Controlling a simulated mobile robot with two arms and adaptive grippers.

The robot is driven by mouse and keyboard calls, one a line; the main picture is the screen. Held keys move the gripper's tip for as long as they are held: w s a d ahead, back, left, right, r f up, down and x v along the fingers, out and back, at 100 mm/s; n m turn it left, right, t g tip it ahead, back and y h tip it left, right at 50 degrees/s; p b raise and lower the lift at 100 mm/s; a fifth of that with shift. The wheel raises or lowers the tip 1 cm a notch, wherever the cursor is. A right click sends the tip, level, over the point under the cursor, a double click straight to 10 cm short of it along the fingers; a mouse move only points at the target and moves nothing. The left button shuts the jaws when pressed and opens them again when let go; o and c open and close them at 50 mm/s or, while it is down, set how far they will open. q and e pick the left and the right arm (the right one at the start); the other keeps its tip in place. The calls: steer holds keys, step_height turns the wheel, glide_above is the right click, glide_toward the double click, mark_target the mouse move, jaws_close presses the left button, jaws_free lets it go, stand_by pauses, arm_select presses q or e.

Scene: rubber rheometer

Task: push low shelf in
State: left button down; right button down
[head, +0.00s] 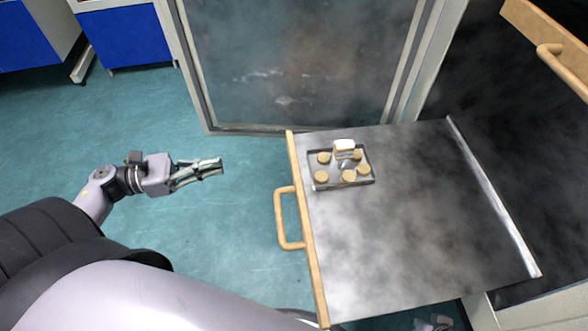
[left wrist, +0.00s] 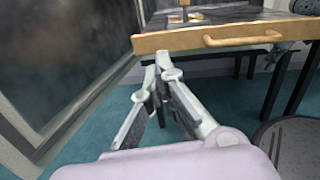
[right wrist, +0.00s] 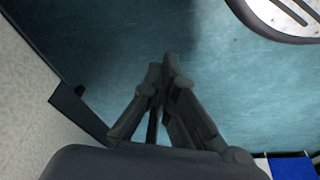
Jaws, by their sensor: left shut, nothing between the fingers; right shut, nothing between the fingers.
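The low shelf (head: 410,210) is a grey metal plate with a wooden front strip and a wooden handle (head: 280,218); it sticks out of the dark cabinet at right. In the left wrist view the shelf's wooden front (left wrist: 180,40) and its handle (left wrist: 240,40) lie beyond the fingers. My left gripper (head: 220,166) is shut and empty, left of the shelf's front strip and apart from it; it also shows in the left wrist view (left wrist: 162,62). My right gripper (right wrist: 165,68) is shut and empty over the floor in the right wrist view; it cannot be made out in the head view.
A dark tray (head: 318,185) with several round tan pieces and a white-topped item lies on the shelf's front far corner. An open glass door (head: 300,60) stands beyond the shelf. Another wooden front with a handle (head: 560,60) is at upper right. Floor left of the shelf is clear.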

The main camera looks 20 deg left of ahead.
mark_target(291, 158)
arm_select(q)
steer(key=shift+m+g, duration=0.5)
steer(key=shift+m, duration=0.3)
steer(key=x, duration=0.9)
steer(key=s+r+x, duration=0.1)
steer(key=x, duration=0.4)
steer(key=shift+w+d, duration=0.15)
steer(key=shift+d, duration=0.3)
arm_select(e)
steer(key=shift+w+d+f, duration=0.1)
steer(key=shift+w+f, duration=0.05)
steer(key=shift+f, duration=0.1)
arm_select(q)
steer(key=shift+d, duration=0.1)
arm_select(e)
steer(key=shift+f, duration=0.1)
